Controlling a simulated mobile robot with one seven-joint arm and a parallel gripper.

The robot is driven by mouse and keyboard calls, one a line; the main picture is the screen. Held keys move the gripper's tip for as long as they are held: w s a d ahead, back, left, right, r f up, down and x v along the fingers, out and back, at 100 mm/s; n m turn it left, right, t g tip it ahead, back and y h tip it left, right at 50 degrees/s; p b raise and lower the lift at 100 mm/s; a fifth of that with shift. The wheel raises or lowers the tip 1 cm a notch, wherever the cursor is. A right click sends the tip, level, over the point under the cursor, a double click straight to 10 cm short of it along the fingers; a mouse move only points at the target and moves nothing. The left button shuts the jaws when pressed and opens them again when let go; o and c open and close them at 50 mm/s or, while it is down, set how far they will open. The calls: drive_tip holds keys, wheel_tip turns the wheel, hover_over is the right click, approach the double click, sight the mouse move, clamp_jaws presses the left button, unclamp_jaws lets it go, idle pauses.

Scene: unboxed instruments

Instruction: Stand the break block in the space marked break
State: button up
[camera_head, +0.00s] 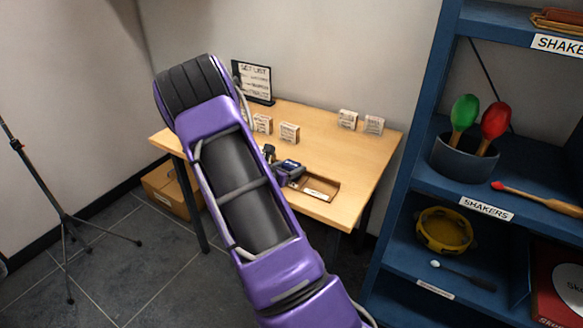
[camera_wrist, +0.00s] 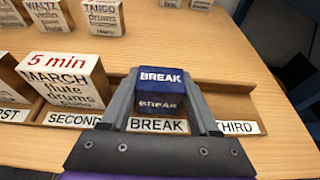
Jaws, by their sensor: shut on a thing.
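The dark blue break block (camera_wrist: 161,78) is between the fingers of my gripper (camera_wrist: 160,96) in the wrist view. My gripper is shut on its sides. The block looks upright, with BREAK on its top and front faces. It is directly behind the BREAK label (camera_wrist: 158,125) of the wooden tray (camera_wrist: 226,97). I cannot tell whether its base touches the tray floor. In the head view my gripper (camera_head: 287,172) is at the left of the tray (camera_head: 333,181); my arm hides the tray's left part and the block is not clear.
The MARCH block (camera_wrist: 66,82) stands at the SECOND label, with another block (camera_wrist: 10,82) left of it. The THIRD space (camera_wrist: 226,112) is empty. WALTZ (camera_wrist: 48,14) and TANGO (camera_wrist: 103,16) blocks stand farther back. A set list sign (camera_head: 253,80) stands at the table's back.

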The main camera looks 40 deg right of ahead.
drive_tip(key=o, duration=1.4)
drive_tip(key=shift+f, duration=0.1)
drive_tip(key=shift+a+r, duration=0.15)
drive_tip(key=shift+r, duration=0.15)
drive_tip(key=p+v, duration=0.1)
drive_tip(key=v, duration=1)
drive_tip(key=shift+s+a+p, duration=0.15)
drive_tip(key=shift+a+p, duration=0.2)
